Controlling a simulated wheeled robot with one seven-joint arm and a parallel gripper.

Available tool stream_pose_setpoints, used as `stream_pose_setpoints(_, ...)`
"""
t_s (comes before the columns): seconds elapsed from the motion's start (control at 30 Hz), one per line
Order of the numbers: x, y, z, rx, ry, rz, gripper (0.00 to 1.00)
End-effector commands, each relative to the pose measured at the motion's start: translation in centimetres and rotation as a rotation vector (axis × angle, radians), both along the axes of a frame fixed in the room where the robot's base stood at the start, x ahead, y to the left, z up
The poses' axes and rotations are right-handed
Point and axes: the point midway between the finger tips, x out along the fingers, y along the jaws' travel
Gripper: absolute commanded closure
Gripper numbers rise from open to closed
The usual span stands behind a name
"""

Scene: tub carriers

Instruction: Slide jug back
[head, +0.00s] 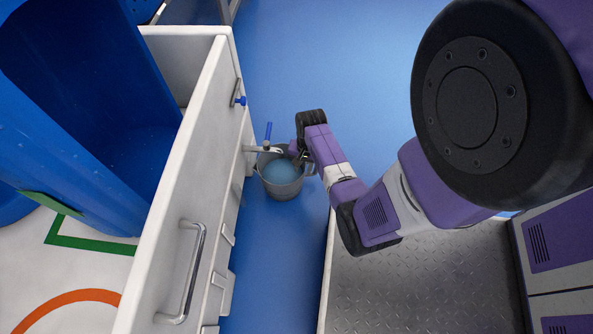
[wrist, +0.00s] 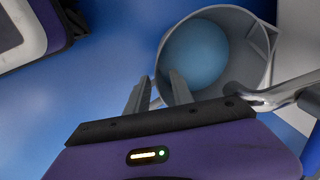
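The jug (head: 283,178) is a grey, bucket-like vessel with pale blue liquid in it. It stands upright under the tap beside the white carrier wall in the head view. In the wrist view the jug (wrist: 262,75) fills the upper right, seen from above. My gripper (head: 301,158) is low at the jug's upper right side. In the wrist view my gripper (wrist: 160,78) has its two fingers apart, with the right one overlapping the jug's near left edge. Whether the fingers touch the jug is unclear, and no firm hold shows.
The tap (head: 262,149) with a blue lever (head: 268,132) juts out from the white carrier (head: 222,130) over the jug. A blue tub (head: 95,100) stands on the carrier. Blue floor (head: 330,60) is clear beyond the jug. A metal handle (head: 190,270) is nearer me.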

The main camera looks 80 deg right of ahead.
Motion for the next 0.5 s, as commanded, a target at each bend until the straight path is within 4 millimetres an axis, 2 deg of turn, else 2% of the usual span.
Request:
stream_pose_setpoints(0.33,0.0,0.0,-0.1,0.0,0.0,0.0,0.72)
stream_pose_setpoints(0.5,0.0,0.1,-1.6,0.002,0.001,0.0,0.72)
